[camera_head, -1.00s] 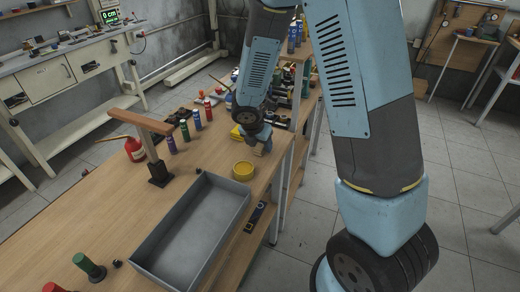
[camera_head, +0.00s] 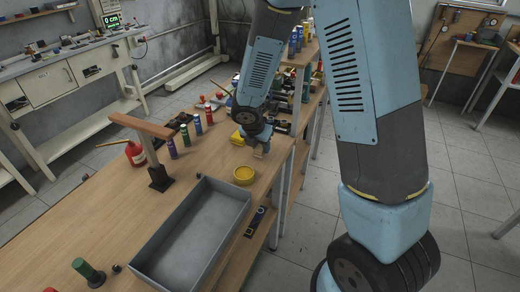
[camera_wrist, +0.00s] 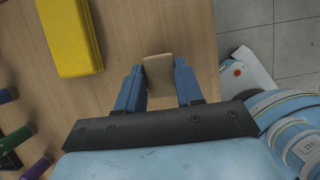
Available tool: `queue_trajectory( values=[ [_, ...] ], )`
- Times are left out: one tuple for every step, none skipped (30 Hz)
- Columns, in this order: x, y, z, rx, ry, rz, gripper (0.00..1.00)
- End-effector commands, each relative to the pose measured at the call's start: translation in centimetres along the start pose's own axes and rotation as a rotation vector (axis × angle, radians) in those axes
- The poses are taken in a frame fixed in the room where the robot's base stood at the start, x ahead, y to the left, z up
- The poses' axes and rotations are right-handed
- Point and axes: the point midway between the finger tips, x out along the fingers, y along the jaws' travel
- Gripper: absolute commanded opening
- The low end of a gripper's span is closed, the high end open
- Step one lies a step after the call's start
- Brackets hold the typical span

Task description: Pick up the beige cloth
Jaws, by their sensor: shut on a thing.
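The beige cloth (camera_wrist: 159,75) shows in the wrist view as a small folded piece between the two blue fingers of my gripper (camera_wrist: 160,80). The fingers are shut on it from its left and right sides. In the head view, my gripper (camera_head: 258,146) is low over the far right part of the wooden workbench, and a bit of the beige cloth (camera_head: 258,154) shows beneath it. I cannot tell whether the cloth touches the bench.
A yellow case (camera_wrist: 70,37) lies left of my gripper. The bench's right edge is close.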

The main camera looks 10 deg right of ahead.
Motion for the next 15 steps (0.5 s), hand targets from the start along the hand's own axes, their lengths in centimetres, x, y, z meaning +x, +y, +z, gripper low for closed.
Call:
queue_trajectory(
  values=[
    [-0.8, 0.0, 0.5, 0.004, -0.002, 0.003, 0.06],
    [-1.2, 0.0, 0.6, 0.005, -0.002, 0.003, 0.06],
    [-1.9, -0.1, 0.7, 0.004, -0.001, 0.003, 0.06],
    [-2.4, -0.3, 0.5, 0.001, -0.001, 0.003, 0.06],
    [-2.9, -0.5, 0.4, 0.001, -0.001, 0.002, 0.06],
    [-3.7, -0.7, 0.1, 0.002, -0.001, 0.003, 0.06],
    [-4.2, -0.9, 0.0, 0.0, -0.001, 0.003, 0.06],
    [-4.8, -1.1, -0.1, 0.001, -0.002, 0.003, 0.06],
    [-5.5, -1.3, -0.3, 0.001, -0.002, 0.003, 0.06],
    [-6.1, -1.5, -0.5, 0.001, -0.002, 0.004, 0.06],
    [-6.7, -1.8, -0.6, 0.001, -0.002, 0.003, 0.06],
    [-7.4, -2.0, -0.8, 0.002, -0.002, 0.002, 0.06],
    [-8.0, -2.2, -0.9, 0.001, -0.002, 0.003, 0.06],
    [-8.5, -2.4, -1.1, 0.002, -0.002, 0.003, 0.06],
    [-9.2, -2.7, -1.3, 0.0, -0.002, 0.003, 0.06]
  ],
)
